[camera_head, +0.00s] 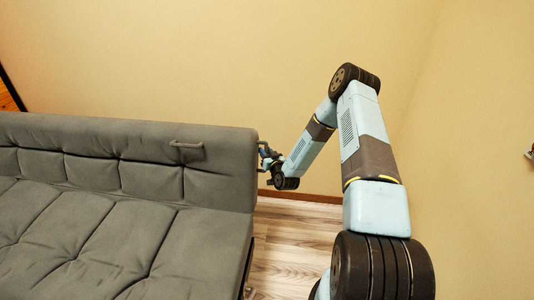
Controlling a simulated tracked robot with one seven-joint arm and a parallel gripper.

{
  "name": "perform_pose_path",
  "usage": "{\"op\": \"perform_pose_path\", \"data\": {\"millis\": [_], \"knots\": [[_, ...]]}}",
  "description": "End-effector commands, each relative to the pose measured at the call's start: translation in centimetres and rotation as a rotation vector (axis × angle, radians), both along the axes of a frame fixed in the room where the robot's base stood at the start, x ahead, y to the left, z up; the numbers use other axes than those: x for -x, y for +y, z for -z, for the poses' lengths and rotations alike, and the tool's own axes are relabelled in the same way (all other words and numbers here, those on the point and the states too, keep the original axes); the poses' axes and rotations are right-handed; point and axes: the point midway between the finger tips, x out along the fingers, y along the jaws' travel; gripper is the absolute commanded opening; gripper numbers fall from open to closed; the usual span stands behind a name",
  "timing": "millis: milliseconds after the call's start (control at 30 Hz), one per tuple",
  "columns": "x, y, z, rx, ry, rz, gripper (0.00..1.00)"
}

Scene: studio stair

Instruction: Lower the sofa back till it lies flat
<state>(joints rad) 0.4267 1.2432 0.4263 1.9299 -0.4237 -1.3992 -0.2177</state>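The grey sofa (70,230) fills the left half of the head view. Its back (110,142) stands upright along the far side of the seat.
Plain yellow walls (200,60) stand behind the sofa and on the right. Bare wooden floor (290,235) lies to the right of the sofa. A small object (530,153) is on the right wall, cut off by the picture edge.

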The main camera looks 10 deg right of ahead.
Motion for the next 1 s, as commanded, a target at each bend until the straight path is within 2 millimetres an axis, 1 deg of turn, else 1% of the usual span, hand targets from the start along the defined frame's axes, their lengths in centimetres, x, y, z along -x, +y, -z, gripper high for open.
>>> {"op": "perform_pose_path", "data": {"millis": [167,200,500,800,833,900,1000], "knots": [[0.01,0.00,0.01,0.000,0.000,0.000,0.29],[0.01,0.00,0.01,0.000,0.000,0.000,0.27],[0.03,-0.01,0.01,0.000,0.000,0.000,0.00],[0.05,-0.03,0.01,0.000,0.000,0.000,0.00],[0.04,-0.84,-0.01,0.001,-0.001,0.002,0.00],[0.00,-0.36,0.04,0.000,0.001,0.001,0.00],[-0.27,-0.29,0.18,-0.002,0.009,0.002,0.00]]}}
